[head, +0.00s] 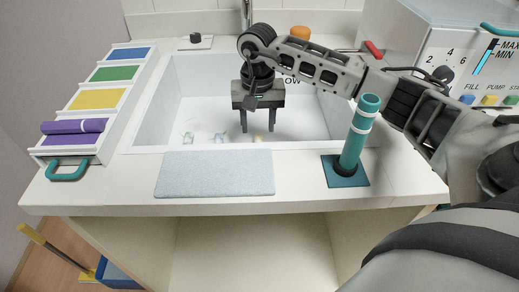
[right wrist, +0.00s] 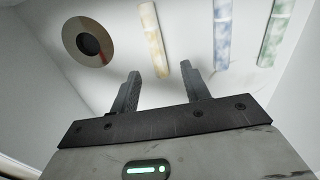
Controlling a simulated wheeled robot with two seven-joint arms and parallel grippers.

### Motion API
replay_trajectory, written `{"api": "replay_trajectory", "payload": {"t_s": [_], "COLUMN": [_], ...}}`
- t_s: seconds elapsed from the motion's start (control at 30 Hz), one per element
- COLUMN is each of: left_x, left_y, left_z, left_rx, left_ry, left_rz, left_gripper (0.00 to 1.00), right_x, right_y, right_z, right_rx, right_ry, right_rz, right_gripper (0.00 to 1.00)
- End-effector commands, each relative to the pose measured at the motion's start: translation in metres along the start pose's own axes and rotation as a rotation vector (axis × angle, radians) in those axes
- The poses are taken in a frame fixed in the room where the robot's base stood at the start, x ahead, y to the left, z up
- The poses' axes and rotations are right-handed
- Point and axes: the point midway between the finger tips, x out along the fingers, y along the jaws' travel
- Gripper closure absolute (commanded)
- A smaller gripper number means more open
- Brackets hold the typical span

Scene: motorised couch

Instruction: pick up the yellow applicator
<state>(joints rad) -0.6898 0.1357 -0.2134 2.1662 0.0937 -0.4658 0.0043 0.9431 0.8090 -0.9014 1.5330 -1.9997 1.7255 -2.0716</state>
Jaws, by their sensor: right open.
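The yellow applicator (right wrist: 150,38) is a slim, pale yellow speckled tube lying on the floor of the white sink (head: 200,80). In the head view only a small yellowish bit of it (head: 258,138) shows near the sink's front wall. My right gripper (head: 257,125) points down into the sink, open and empty. In the right wrist view the applicator's near end shows between the two fingertips (right wrist: 160,73), closer to the left one. The fingers appear apart from it; the height gap is hard to judge. My left gripper is out of view.
A blue tube (right wrist: 222,35) and a green tube (right wrist: 275,32) lie beside the yellow one. A round drain (right wrist: 88,42) is on the other side. A teal cylinder (head: 357,138) stands on the front counter, near my right arm. The sink walls surround the gripper.

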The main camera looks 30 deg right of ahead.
Motion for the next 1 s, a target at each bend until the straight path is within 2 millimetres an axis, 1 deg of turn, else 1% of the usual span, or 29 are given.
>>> {"api": "replay_trajectory", "payload": {"t_s": [0.03, 0.23, 0.43, 0.53, 0.63, 0.83, 0.87, 0.9, 0.97, 1.0], "left_x": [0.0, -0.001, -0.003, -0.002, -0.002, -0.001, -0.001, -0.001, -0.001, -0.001], "left_y": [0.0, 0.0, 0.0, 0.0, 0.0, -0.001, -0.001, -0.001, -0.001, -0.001], "left_z": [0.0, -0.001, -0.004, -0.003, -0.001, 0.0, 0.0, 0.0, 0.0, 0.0], "left_rx": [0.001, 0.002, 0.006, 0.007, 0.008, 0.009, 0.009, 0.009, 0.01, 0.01], "left_ry": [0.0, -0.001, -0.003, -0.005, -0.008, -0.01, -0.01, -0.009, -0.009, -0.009], "left_rz": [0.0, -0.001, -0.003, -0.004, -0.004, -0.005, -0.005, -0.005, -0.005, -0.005], "left_gripper": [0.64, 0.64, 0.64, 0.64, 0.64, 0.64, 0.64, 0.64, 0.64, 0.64], "right_x": [0.005, 0.018, 0.049, 0.059, 0.064, 0.064, 0.064, 0.064, 0.064, 0.064], "right_y": [0.0, 0.001, 0.004, 0.004, 0.004, 0.004, 0.004, 0.004, 0.004, 0.004], "right_z": [0.0, 0.0, -0.001, -0.001, -0.002, -0.002, -0.002, -0.002, -0.002, -0.002], "right_rx": [-0.001, 0.0, 0.0, 0.0, -0.001, -0.001, -0.001, -0.001, -0.001, -0.001], "right_ry": [-0.001, -0.002, -0.004, -0.002, 0.0, 0.001, 0.001, 0.001, 0.001, 0.001], "right_rz": [0.0, 0.0, 0.001, 0.001, 0.0, -0.001, 0.0, 0.0, 0.0, 0.0], "right_gripper": [0.54, 0.54, 0.54, 0.54, 0.54, 0.54, 0.62, 0.73, 0.9, 1.0]}}
